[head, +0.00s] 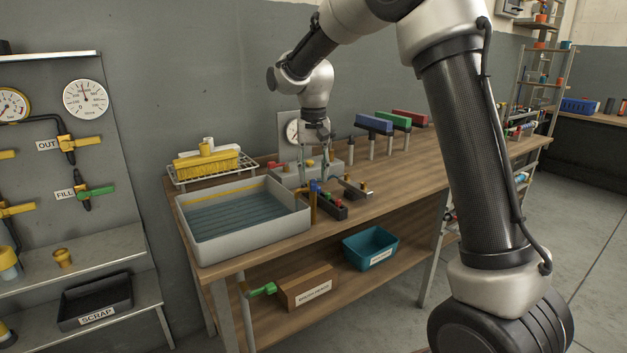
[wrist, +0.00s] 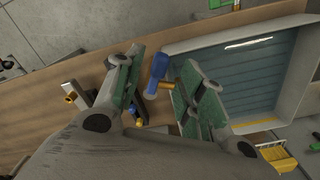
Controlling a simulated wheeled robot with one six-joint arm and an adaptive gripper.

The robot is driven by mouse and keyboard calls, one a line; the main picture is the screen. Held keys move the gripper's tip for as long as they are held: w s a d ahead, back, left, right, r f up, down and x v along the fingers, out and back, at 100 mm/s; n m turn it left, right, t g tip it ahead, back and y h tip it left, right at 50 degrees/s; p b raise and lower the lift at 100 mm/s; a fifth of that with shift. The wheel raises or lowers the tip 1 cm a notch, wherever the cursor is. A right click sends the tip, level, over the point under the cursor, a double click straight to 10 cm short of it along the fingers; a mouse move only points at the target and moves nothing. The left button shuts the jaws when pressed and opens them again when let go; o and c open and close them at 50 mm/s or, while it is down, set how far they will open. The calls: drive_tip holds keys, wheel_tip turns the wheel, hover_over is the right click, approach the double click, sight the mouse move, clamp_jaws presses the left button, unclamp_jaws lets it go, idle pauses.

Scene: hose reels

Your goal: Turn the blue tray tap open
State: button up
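The blue tray tap (head: 314,186) stands on a brass post at the right front corner of the grey tray (head: 204,236), on the wooden bench. In the wrist view the tap's blue handle (wrist: 158,68) shows in the gap between my two green-padded fingers, with brass below it. My gripper (head: 321,160) points down above the tap in the head view. In the wrist view my gripper (wrist: 166,75) is open, with room on both sides of the handle. I cannot tell how far above the handle the fingertips are.
A dark block with coloured buttons (head: 328,207) sits close to the right of the tap. A gauge (head: 293,131) stands behind. A rack with a yellow brush (head: 207,163) is behind the tray. Blue, green and red bars on posts (head: 374,125) stand farther right.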

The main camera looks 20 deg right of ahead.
drive_tip(key=shift+f, duration=1.35)
clamp_jaws()
drive_tip(key=d+n, duration=0.1)
drive_tip(key=n, duration=0.1)
drive_tip(key=d+n, duration=0.1)
drive_tip(key=n, duration=0.1)
drive_tip(key=shift+n, duration=0.3)
unclamp_jaws()
